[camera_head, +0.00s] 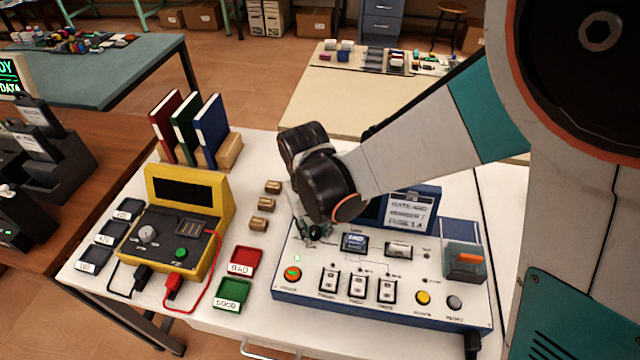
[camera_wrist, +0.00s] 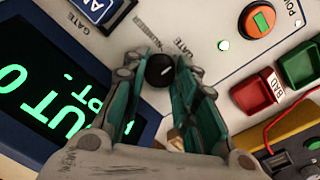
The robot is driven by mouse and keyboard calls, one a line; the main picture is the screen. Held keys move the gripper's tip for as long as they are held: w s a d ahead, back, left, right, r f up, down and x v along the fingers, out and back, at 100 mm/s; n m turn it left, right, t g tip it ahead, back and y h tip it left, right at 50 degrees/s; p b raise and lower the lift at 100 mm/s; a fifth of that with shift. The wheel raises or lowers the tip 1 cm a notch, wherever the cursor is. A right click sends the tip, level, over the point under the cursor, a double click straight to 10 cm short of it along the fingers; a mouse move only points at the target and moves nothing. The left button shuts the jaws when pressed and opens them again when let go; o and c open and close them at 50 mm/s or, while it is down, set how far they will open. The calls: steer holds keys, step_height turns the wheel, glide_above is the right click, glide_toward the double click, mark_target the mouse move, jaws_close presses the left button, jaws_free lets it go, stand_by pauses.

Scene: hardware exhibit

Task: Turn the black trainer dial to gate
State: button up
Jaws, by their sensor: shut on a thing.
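The trainer is a white panel in a blue case (camera_head: 390,309) on the white table in the head view. Its black dial (camera_wrist: 159,70) shows in the wrist view between my fingertips, with a small white mark on its face. Printed labels stand around the dial, one reading GATE; which label the mark points at I cannot tell. My gripper (camera_wrist: 161,74) is shut on the dial, with a teal finger on either side.
The trainer carries a lit screen (camera_wrist: 42,80), a blue AND block (camera_head: 355,241), an orange button (camera_head: 292,274) and several switches. To its left are a red BAD tray (camera_head: 247,259), a green GOOD tray (camera_head: 232,293), a yellow meter (camera_head: 190,190) with leads and small wooden blocks.

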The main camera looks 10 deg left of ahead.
stand_by(0.4)
steer(key=o, duration=1)
steer(key=shift+o, duration=0.2)
